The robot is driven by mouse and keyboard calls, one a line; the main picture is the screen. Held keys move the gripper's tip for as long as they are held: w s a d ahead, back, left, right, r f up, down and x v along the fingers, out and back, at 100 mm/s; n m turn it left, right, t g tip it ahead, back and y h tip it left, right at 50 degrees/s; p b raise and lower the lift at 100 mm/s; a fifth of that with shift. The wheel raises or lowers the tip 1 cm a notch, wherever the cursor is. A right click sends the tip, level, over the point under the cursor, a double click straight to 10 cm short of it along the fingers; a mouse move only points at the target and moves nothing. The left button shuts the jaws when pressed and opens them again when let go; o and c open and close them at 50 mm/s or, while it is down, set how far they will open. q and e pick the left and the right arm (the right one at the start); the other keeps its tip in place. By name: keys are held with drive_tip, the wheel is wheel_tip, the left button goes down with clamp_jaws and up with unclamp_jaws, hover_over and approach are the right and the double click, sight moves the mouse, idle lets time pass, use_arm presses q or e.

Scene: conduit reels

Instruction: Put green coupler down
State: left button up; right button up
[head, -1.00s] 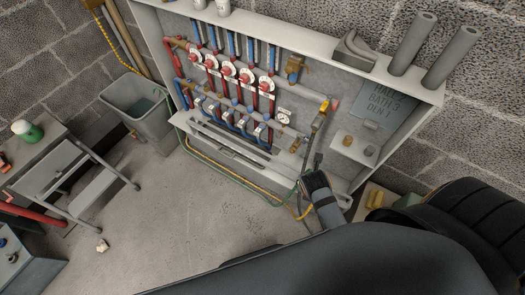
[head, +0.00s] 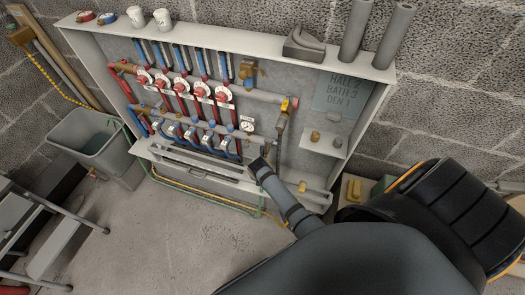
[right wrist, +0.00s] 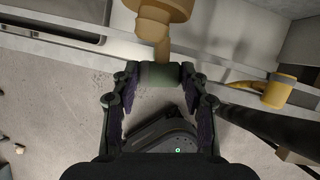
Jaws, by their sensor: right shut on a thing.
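The green coupler (right wrist: 160,73) is a short dark green cylinder at the centre of the right wrist view. My right gripper (right wrist: 159,79) is shut on it, with one fingertip at each end. A large tan fitting (right wrist: 165,10) with a narrower stem shows just above the coupler; I cannot tell whether they touch. In the head view my right arm reaches toward the lower front of the manifold cabinet (head: 230,182), and the coupler cannot be made out there. My left gripper is not in view.
A yellow fitting (right wrist: 280,90) sits right of the gripper. The cabinet holds red and blue pipes with valves and a gauge (head: 247,124). A grey bin (head: 95,140) stands left. The concrete floor (head: 175,225) in front is largely clear.

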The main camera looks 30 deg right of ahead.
drive_tip(key=shift+f, duration=0.45)
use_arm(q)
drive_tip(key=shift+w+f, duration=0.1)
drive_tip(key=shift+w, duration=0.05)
use_arm(e)
drive_tip(key=o, duration=1.3)
drive_tip(key=shift+c, duration=0.2)
use_arm(q)
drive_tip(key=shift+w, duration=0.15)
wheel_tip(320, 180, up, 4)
drive_tip(key=p, duration=0.3)
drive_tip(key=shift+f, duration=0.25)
use_arm(e)
drive_tip(key=v, duration=1.2)
